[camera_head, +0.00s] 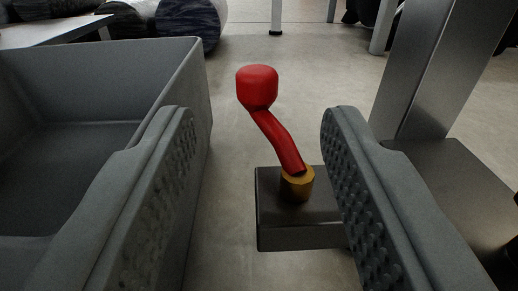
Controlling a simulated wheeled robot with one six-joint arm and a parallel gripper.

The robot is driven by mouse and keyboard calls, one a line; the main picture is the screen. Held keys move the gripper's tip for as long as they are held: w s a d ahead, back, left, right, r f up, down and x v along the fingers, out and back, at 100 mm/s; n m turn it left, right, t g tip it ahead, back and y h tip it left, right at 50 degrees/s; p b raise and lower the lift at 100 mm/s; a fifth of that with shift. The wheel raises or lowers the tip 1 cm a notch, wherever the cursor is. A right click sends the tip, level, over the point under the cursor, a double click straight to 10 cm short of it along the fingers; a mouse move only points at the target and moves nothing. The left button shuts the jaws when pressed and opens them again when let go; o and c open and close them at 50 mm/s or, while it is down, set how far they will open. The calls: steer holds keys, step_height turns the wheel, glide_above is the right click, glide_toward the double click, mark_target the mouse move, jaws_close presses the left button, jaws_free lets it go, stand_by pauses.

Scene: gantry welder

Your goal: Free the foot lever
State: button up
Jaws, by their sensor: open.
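The foot lever (276,136) is a red bent rod with a faceted red knob (257,87) on top. It leans up and to the left from a brass-coloured collar (297,184). The collar sits on a dark grey block (290,223) on the floor. My gripper (257,115) is open, with one grey studded finger on each side of the picture. The lever shows in the gap between the fingers, beyond them, and neither finger visibly touches it. The right finger hides the right end of the block.
A grey open bin (187,75) stands at the left, partly behind my left finger. A metal post (425,70) on a dark base plate (450,185) stands at the right. Pale floor (325,75) is clear behind the lever. Dark bundled shapes (187,22) lie at the upper left.

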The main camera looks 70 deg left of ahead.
steer(key=v, duration=1.2)
steer(key=shift+f, duration=0.1)
steer(key=shift+c, duration=0.2)
